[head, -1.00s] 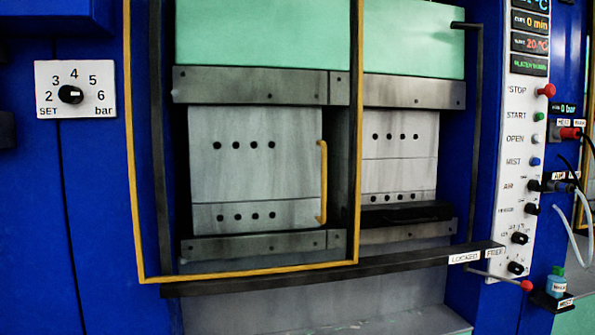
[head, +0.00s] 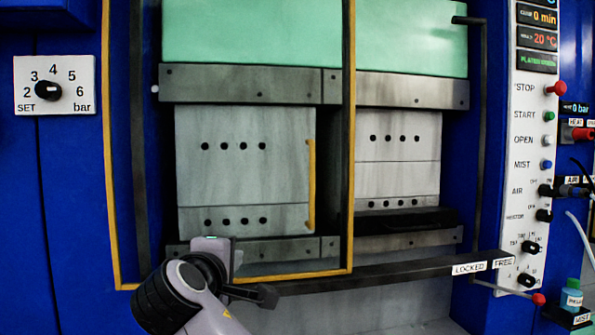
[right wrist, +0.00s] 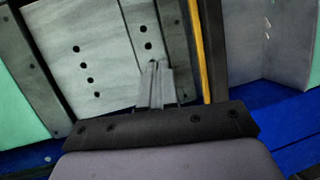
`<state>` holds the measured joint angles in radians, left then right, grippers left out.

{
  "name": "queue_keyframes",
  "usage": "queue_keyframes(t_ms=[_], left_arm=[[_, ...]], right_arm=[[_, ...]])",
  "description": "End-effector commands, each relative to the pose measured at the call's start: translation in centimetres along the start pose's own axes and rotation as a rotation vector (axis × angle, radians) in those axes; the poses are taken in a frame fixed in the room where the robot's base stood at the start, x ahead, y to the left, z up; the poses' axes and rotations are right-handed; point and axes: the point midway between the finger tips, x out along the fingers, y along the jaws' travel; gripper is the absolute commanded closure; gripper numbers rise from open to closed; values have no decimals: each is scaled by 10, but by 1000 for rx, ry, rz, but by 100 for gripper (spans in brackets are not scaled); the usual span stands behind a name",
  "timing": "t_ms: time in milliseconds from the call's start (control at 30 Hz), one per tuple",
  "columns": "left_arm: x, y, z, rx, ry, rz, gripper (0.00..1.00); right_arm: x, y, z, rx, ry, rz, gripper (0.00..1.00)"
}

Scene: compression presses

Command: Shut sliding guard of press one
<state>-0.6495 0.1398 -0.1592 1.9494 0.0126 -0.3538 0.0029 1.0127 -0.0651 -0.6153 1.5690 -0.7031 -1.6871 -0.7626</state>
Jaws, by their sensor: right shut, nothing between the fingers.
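The sliding guard is a yellow frame (head: 348,130) in front of the left part of the press. Its right upright stands near the middle of the press opening, well left of the "LOCKED" label (head: 468,268). A yellow upright handle (head: 311,184) shows left of that upright. My right gripper (head: 266,297) is below and left of the handle, at the frame's lower edge, apart from the handle. In the right wrist view its fingers (right wrist: 154,87) are shut and empty, with the grey platen behind them. The handle cannot be made out there. My left gripper is not in view.
A dark rail (head: 400,271) runs along the press's lower front. The right part of the press (head: 398,150) is uncovered. A control panel (head: 530,130) with buttons and knobs stands at right, with a small bottle (head: 571,297) below. A pressure dial (head: 48,91) is at left.

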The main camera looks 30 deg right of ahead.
Motion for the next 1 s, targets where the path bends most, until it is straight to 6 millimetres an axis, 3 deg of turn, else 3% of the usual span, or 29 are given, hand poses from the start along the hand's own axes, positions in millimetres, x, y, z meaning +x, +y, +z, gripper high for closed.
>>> queue_keyframes(t_ms=[33,100,300,433,567,1000], left_arm=[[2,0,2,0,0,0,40],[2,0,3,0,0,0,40],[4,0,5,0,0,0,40],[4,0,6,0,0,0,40],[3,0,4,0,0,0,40],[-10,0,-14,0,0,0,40]], right_arm=[[-13,30,3,-4,-41,48,100],[-30,62,10,-12,-102,92,100],[-72,120,30,-5,-234,170,100],[-85,134,37,2,-274,188,100],[-84,140,40,3,-287,193,100],[-36,154,55,3,-284,199,100]])
